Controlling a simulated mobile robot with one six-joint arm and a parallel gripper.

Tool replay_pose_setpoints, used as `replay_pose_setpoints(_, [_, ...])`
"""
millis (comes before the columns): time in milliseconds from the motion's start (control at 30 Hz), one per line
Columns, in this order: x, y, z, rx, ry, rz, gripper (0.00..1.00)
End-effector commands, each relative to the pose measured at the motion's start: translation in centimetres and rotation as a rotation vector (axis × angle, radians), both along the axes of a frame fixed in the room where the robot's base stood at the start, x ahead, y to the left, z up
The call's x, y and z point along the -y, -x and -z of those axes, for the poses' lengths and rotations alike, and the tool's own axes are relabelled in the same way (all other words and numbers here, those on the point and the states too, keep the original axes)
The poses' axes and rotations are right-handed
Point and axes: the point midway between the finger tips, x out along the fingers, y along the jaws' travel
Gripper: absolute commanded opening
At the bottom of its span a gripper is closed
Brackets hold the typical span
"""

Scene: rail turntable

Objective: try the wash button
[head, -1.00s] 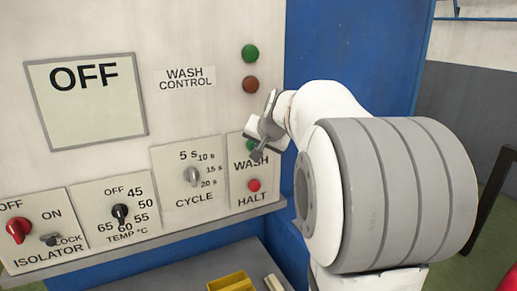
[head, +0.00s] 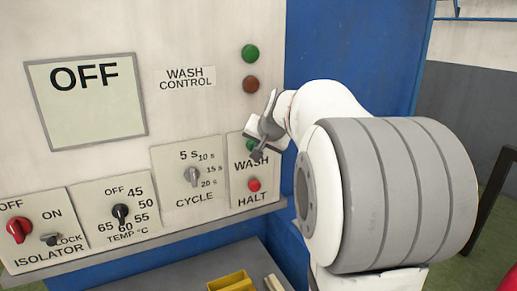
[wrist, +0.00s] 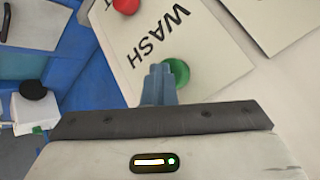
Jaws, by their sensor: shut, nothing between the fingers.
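The green wash button (wrist: 178,72) sits on the panel plate marked WASH in the wrist view. In the head view only a sliver of the green wash button (head: 251,145) shows behind my gripper (head: 257,155). In the wrist view my gripper (wrist: 160,72) is shut and empty, its fingertips over the left part of the button. I cannot tell whether they touch it. The red halt button (head: 254,185) is below on the same plate. The display (head: 85,95) reads OFF.
The isolator has a red knob (head: 19,230). The temperature knob (head: 120,213) and cycle knob (head: 192,176) lie left of the wash plate. A green lamp (head: 250,53) and a brown-red lamp (head: 250,84) are above. A yellow box (head: 232,282) stands on the shelf below.

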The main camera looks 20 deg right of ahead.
Motion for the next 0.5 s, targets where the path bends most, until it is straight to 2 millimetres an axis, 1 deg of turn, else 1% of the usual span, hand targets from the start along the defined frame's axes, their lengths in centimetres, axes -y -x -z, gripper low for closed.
replay_pose_setpoints(367, [-0.02, -0.26, -0.15, 0.007, 0.001, 0.001, 0.00])
replay_pose_setpoints(500, [-0.03, -0.68, -0.07, 0.006, 0.001, 0.000, 0.00])
